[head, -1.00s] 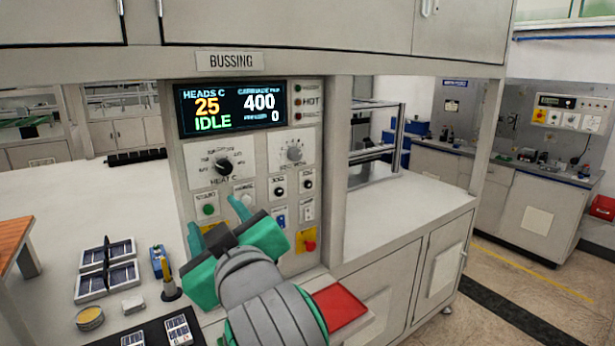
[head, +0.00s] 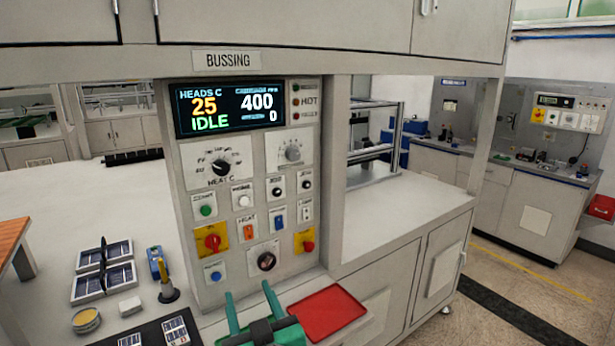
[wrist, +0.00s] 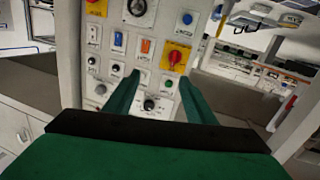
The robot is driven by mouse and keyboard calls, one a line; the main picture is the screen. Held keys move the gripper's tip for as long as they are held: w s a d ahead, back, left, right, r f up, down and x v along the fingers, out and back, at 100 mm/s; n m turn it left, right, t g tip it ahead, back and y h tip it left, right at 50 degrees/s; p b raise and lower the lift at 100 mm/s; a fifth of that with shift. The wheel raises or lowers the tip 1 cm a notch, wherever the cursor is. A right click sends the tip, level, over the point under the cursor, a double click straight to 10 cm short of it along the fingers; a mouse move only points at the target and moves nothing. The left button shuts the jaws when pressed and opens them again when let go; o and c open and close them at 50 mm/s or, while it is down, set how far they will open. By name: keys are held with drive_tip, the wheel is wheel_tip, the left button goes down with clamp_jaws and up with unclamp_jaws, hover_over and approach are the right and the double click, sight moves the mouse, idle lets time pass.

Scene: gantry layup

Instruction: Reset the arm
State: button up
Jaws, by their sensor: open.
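My gripper (head: 252,307) is at the bottom of the head view, in front of and below the control panel (head: 288,222). Its two green fingers point up, apart and empty, and touch nothing that I can see. The panel's display (head: 229,107) reads 25, IDLE, 400 and 0. The rest of my arm is out of the head view.
A red tray (head: 327,312) lies just right of my gripper. Solar cell pieces (head: 104,270), a tin (head: 86,321) and a yellow-handled tool (head: 167,280) stand on the left bench. The bench right of the panel (head: 405,212) is mostly clear.

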drive_tip(key=s+d+f+m+h, duration=0.2)
drive_tip(key=s+d+f+m, duration=0.15)
drive_tip(key=s+f, duration=0.6)
drive_tip(key=s+d+f+m+h, duration=0.25)
drive_tip(key=s+d+f, duration=0.2)
drive_tip(key=f, duration=1.05)
drive_tip(key=s+d+f+h, duration=0.1)
drive_tip(key=s+f, duration=0.2)
drive_tip(key=s, duration=0.9)
drive_tip(key=s+d+f+g+h, duration=0.1)
drive_tip(key=s+d+f, duration=0.1)
drive_tip(key=s, duration=1.1)
drive_tip(key=shift+s+d+f+n, duration=0.15)
drive_tip(key=shift+f+n, duration=0.15)
drive_tip(key=shift+f, duration=0.25)
